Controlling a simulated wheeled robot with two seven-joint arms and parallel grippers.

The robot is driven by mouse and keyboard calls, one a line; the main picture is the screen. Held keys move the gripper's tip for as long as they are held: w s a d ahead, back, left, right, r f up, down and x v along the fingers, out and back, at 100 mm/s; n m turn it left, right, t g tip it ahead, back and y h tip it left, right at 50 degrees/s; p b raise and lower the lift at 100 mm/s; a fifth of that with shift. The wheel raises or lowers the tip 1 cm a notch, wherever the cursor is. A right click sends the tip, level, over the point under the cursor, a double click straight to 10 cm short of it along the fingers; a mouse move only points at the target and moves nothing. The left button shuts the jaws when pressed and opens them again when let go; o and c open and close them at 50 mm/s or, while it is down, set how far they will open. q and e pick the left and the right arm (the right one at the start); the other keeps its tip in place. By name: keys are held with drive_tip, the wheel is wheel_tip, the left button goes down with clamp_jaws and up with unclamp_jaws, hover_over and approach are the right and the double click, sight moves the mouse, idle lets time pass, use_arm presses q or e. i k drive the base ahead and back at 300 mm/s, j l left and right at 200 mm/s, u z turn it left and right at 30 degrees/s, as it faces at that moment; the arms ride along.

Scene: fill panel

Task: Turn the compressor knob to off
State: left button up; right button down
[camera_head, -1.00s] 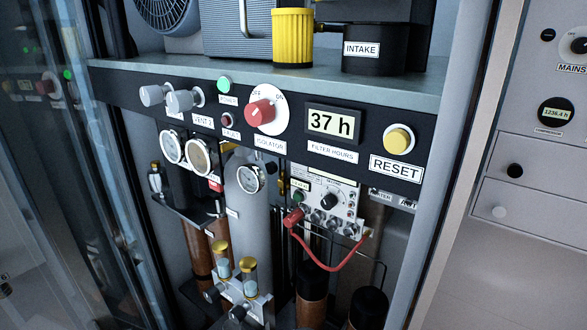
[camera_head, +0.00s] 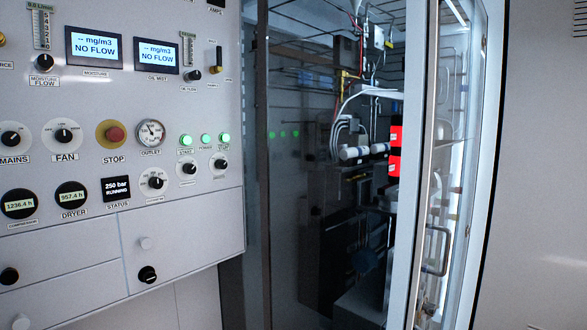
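On the grey control panel (camera_head: 215,70) at the left stands a black rotary knob on a white round dial (camera_head: 153,181), below the outlet gauge (camera_head: 150,133). The small label under it is too small to read surely, so I cannot confirm that it is the compressor knob. Other black knobs are the mains knob (camera_head: 13,137), the fan knob (camera_head: 63,135) and two small knobs (camera_head: 189,168) (camera_head: 220,164) to the right of the dial. Neither of my grippers is in view.
A red stop button (camera_head: 115,133) on a yellow disc and lit green buttons (camera_head: 205,139) sit near the knobs. Drawers (camera_head: 190,238) lie below. To the right, a framed glass door (camera_head: 436,170) with a handle (camera_head: 438,250) stands beside a dark cabinet interior (camera_head: 335,200).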

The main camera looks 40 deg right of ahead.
sight(188, 168)
drive_tip(key=z, duration=0.65)
drive_tip(key=i+l, duration=0.35)
